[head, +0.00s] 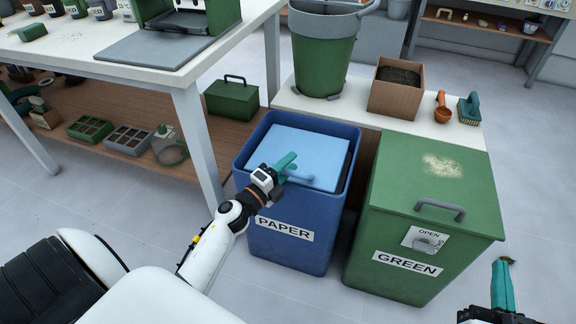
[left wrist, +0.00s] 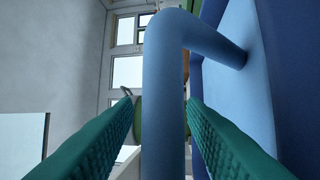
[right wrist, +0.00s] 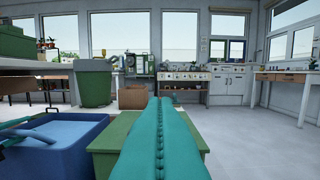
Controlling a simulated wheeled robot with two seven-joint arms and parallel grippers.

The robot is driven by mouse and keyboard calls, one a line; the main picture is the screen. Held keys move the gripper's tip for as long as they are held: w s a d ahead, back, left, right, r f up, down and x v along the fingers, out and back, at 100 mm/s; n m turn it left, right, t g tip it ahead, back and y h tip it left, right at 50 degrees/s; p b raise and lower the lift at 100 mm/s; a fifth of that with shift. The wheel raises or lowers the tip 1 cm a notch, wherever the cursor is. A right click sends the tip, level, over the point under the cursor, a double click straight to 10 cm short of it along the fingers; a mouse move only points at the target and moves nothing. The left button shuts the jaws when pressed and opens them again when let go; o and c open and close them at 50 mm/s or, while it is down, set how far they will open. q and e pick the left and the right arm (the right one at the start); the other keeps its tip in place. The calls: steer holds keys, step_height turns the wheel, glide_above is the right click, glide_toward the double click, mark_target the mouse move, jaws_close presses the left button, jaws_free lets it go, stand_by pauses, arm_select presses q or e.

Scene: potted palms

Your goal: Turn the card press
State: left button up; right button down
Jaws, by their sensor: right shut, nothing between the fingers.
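A green machine (head: 225,12) with a dark front stands on the white table at the top left, cut by the frame edge; I cannot tell if it is the card press. My left gripper (head: 288,170) is at the grey-blue lid handle (head: 312,182) of the blue PAPER bin (head: 300,240). In the left wrist view the handle bar (left wrist: 165,110) stands between its two green fingers (left wrist: 160,102), which are apart. My right gripper (head: 503,264) is shut and empty, right of the green GREEN bin (head: 435,195). Its fingers meet in the right wrist view (right wrist: 160,105).
A grey mat (head: 150,45) lies on the white table. A green bucket (head: 325,55), a brown box (head: 397,88), an orange scoop (head: 442,105) and a brush (head: 469,108) stand on a low white bench. A green toolbox (head: 232,98) is on the lower shelf.

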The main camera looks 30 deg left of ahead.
arm_select(q)
steer(key=shift+w, duration=0.1)
jaws_close()
steer(key=shift+r, duration=0.1)
